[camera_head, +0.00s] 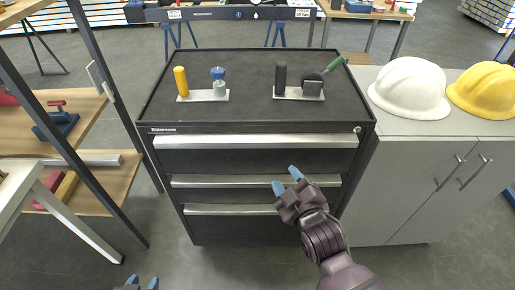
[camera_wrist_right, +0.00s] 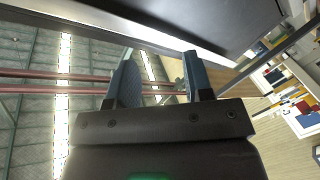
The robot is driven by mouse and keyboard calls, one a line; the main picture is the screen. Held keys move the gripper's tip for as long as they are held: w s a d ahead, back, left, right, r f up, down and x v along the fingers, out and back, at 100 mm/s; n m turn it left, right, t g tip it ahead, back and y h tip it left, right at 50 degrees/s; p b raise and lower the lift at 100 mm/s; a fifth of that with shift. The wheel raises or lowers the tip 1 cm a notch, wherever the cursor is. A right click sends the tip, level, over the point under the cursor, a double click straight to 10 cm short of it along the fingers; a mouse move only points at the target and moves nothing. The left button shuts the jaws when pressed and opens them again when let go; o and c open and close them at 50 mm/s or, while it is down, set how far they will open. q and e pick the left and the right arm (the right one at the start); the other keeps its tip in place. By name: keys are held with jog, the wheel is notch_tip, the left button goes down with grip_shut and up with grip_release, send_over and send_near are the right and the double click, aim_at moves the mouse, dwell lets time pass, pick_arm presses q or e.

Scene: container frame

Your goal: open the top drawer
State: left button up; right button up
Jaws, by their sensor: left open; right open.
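The black tool cabinet (camera_head: 260,126) stands in the middle of the head view. Its top drawer (camera_head: 255,158) looks shut, with a wide silver handle (camera_head: 255,142) along its upper edge. My right gripper (camera_head: 287,180) is open in front of the cabinet, below the top handle and overlapping the second drawer's handle (camera_head: 215,182) in the picture. Its blue fingers are apart and empty in the right wrist view (camera_wrist_right: 158,62), with a dark panel and bright strip close beyond them. Contact cannot be told. My left gripper (camera_head: 142,284) shows only its fingertips at the bottom edge, apart.
A third drawer handle (camera_head: 230,210) lies lower. Yellow (camera_head: 181,82) and black (camera_head: 280,80) upright tools stand on the cabinet top. A grey cupboard (camera_head: 425,175) at right bears white (camera_head: 409,88) and yellow (camera_head: 484,90) helmets. A dark shelf post (camera_head: 110,90) stands left.

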aim_at(256, 146)
jog(key=w+a+n, duration=0.2)
jog(key=w+n, duration=0.1)
jog(key=w+a+r+n+b, duration=0.1)
jog(key=w+a+n, duration=0.1)
jog(key=w+n, duration=0.1)
jog(key=w+a+n+y, duration=0.1)
jog(key=w+a+n, duration=0.2)
jog(key=n, duration=0.1)
jog(key=shift+w+a+r+t, duration=0.1)
jog(key=shift+w+r+t, duration=0.05)
jog(key=shift+w+t, duration=0.2)
dwell(0.3)
grip_shut()
